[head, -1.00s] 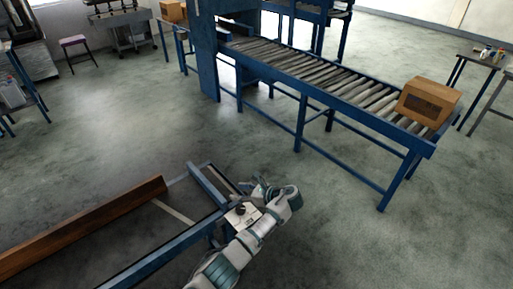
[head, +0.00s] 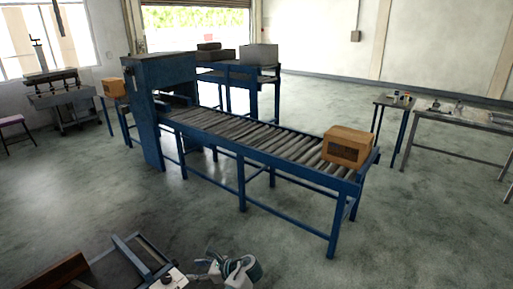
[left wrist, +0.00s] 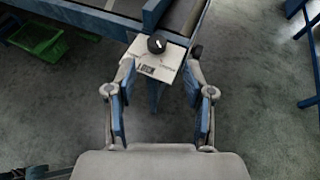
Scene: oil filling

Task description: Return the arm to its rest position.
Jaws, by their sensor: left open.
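My left gripper (head: 207,262) shows at the bottom of the head view, beside a white control box (head: 174,279). In the left wrist view my left gripper (left wrist: 160,68) is open, with its two fingers spread and nothing held between them. The control box (left wrist: 149,66) with a black round knob (left wrist: 157,43) lies just ahead of the fingertips there. I cannot tell whether a finger touches the box. My right gripper is in neither view.
A blue roller conveyor (head: 250,146) carrying a cardboard box (head: 347,147) stands ahead. Tables (head: 460,119) stand at the right. A blue frame (head: 145,255) lies by the gripper; a green crate (left wrist: 40,40) shows at left. Floor between frame and conveyor is clear.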

